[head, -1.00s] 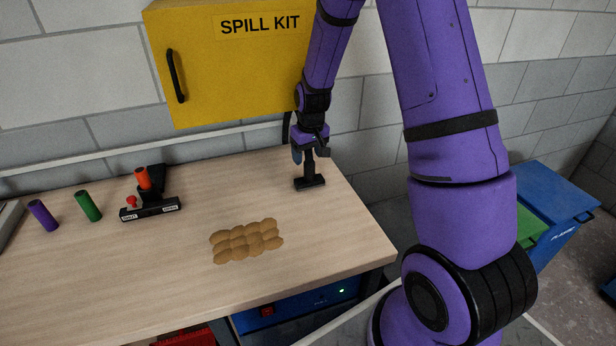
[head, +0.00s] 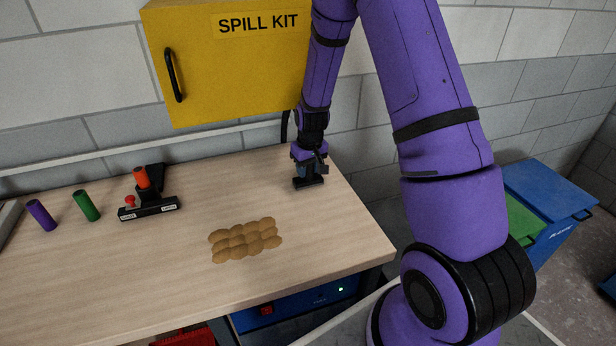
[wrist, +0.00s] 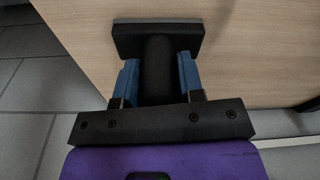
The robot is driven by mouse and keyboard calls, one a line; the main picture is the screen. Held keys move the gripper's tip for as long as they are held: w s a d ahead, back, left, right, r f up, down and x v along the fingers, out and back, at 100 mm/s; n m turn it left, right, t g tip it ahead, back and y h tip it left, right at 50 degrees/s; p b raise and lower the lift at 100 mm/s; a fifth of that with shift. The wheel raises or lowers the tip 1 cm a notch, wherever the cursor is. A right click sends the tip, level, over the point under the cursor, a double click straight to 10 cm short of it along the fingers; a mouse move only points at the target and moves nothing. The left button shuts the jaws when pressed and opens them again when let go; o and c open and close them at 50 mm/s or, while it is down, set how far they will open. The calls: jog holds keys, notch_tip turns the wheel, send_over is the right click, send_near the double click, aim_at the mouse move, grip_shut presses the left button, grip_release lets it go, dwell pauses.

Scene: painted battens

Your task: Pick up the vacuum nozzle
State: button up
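The black vacuum nozzle stands upright on its wide foot (head: 308,183) near the back right of the workbench. In the wrist view the nozzle (wrist: 158,68) shows its round neck and flat foot. My gripper (head: 309,170) is low over it, pointing down. In the wrist view my gripper's (wrist: 157,80) two blue fingers stand on either side of the neck. Narrow gaps seem to show between the fingers and the neck, and I cannot tell whether either finger touches it. The nozzle's top is hidden by the gripper.
On the wooden workbench (head: 130,275) lie a brown lumpy pile (head: 245,240), a black device with an orange handle (head: 148,205), a green cylinder (head: 87,206) and a purple cylinder (head: 41,215). A yellow spill kit cabinet (head: 225,80) hangs above. Bench between pile and nozzle is clear.

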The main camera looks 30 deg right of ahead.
jog(key=shift+r, duration=0.1)
jog(key=shift+r, duration=0.5)
jog(key=shift+s+r, duration=0.25)
jog(key=shift+r, duration=0.4)
jog(key=shift+s+r, duration=0.2)
jog(key=shift+r, duration=0.4)
jog(key=s, duration=0.5)
jog(key=s+r, duration=0.1)
jog(key=s, duration=0.4)
jog(key=s+a, duration=0.1)
jog(key=s, duration=0.4)
jog(key=shift+r, duration=0.15)
